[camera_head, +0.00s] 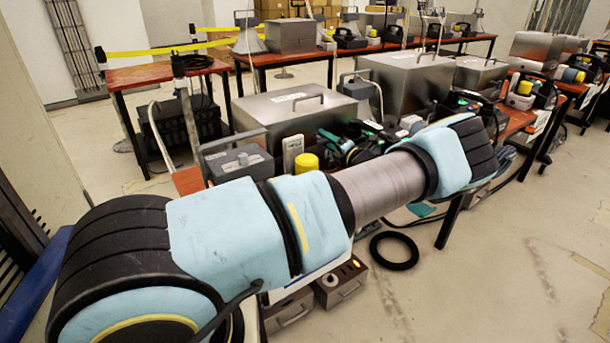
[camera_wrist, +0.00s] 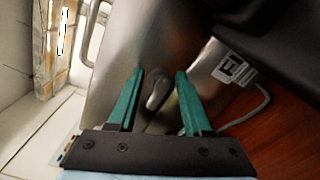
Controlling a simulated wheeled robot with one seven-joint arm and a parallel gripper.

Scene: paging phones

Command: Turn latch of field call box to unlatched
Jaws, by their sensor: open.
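In the wrist view, my gripper (camera_wrist: 158,75) is open, its two green fingers apart with nothing held between them. A grey metal box (camera_wrist: 120,65), which looks like the field call box, fills the middle. A small rounded grey latch (camera_wrist: 158,90) on its face shows between the two fingers. It sits slightly tilted, its upper end leaning right; I cannot tell whether the fingers touch it. A metal handle (camera_wrist: 92,30) is on the box's upper left. In the head view my arm hides the gripper, and I cannot tell which box there is the same one.
In the wrist view, a label plate (camera_wrist: 232,68) and a pale cable (camera_wrist: 250,112) lie to the right, above a reddish wooden tabletop (camera_wrist: 285,120). In the head view, metal boxes (camera_head: 290,115) crowd the tables. A black ring (camera_head: 394,251) lies on open floor.

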